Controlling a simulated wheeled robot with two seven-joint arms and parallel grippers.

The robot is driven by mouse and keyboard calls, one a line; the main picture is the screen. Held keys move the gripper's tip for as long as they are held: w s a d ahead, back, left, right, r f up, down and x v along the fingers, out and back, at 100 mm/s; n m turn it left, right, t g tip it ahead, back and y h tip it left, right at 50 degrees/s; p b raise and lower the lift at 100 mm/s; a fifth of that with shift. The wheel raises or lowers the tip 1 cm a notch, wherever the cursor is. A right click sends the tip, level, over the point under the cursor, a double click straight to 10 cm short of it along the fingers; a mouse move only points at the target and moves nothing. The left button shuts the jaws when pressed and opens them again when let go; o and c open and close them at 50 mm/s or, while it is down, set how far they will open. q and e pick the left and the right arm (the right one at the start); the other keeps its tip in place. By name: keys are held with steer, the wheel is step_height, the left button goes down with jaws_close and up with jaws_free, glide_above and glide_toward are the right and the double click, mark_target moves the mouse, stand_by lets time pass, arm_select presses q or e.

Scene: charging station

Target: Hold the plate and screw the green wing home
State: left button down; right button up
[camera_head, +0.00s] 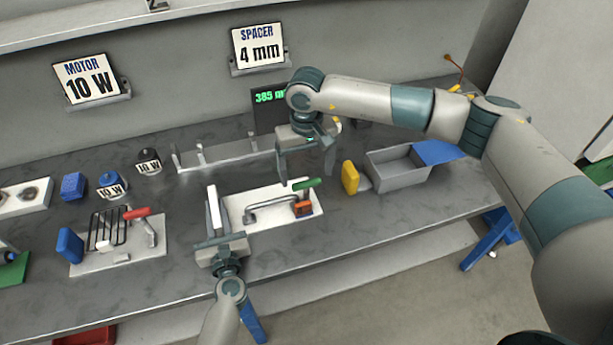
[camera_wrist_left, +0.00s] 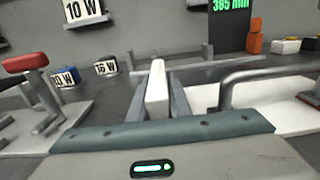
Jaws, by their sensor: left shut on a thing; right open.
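The green wing (camera_head: 307,184) shows at the plate's far right side, above the orange block. My left gripper (camera_head: 213,208) is shut on a white upright block at the plate's left end; this block (camera_wrist_left: 157,88) stands between the fingers in the left wrist view. My right gripper (camera_head: 306,172) is open and empty, fingers pointing down, above and behind the plate near the green wing. The wing is not visible in the left wrist view.
A yellow block (camera_head: 350,178) and a grey tray (camera_head: 398,174) stand right of the plate. A low grey rack (camera_head: 225,153) is behind. A second fixture with a red handle (camera_head: 138,213) lies left. A display (camera_head: 268,98) reads 385.

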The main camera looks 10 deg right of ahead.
mark_target(307, 192)
steer(key=shift+f, duration=1.3)
steer(key=c, duration=1.1)
steer(key=shift+o, duration=0.2)
